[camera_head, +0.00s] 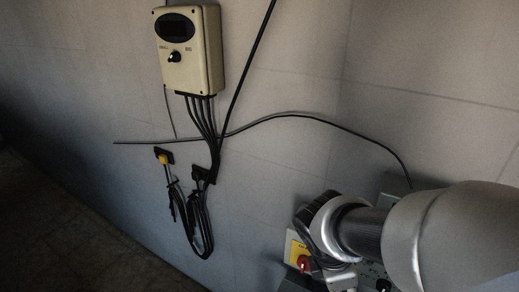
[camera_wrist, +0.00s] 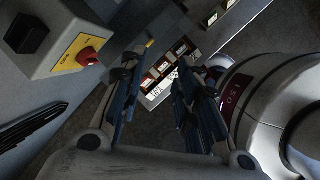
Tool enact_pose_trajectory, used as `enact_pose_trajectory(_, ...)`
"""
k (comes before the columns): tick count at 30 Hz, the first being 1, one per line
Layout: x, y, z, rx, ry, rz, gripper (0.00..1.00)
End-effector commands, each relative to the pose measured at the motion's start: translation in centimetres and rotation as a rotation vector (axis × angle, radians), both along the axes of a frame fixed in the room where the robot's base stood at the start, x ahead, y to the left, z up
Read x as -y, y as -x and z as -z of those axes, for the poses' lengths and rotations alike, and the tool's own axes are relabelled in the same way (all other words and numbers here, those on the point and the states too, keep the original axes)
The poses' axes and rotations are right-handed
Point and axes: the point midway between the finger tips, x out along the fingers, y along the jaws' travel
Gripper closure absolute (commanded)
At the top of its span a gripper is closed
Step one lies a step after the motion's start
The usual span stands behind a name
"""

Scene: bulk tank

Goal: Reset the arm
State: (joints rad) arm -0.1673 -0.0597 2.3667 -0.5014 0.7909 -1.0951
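My arm (camera_head: 440,240) comes in from the lower right of the head view and is bent down in front of the wall. Its wrist end hangs beside a yellow plate with a red knob. In the wrist view my gripper (camera_wrist: 157,70) shows two dark fingers standing apart, with nothing visible between them. The fingers point toward a panel with a row of small labelled switches or modules (camera_wrist: 165,68). My fingertips are not clearly visible in the head view.
A beige control box (camera_head: 190,50) with a black knob hangs on the tiled wall, with dark cables (camera_head: 203,225) looping below. A grey box with a red rotary switch (camera_wrist: 87,57) is left of my gripper in the wrist view. Dark floor (camera_head: 70,230) lies clear at left.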

Motion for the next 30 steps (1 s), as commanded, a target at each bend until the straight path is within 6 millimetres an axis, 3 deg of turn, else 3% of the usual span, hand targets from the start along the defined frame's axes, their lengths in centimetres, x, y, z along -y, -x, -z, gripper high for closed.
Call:
enact_pose_trajectory(9,-1.0,6.9,0.5,0.347,-0.397,0.928,0.7)
enact_pose_trajectory(15,-2.4,9.8,1.1,0.434,-0.615,1.339,0.7)
enact_pose_trajectory(21,-3.1,10.8,1.2,0.452,-0.702,1.494,0.7)
enact_pose_trajectory(30,-3.2,10.8,1.0,0.451,-0.704,1.501,0.7)
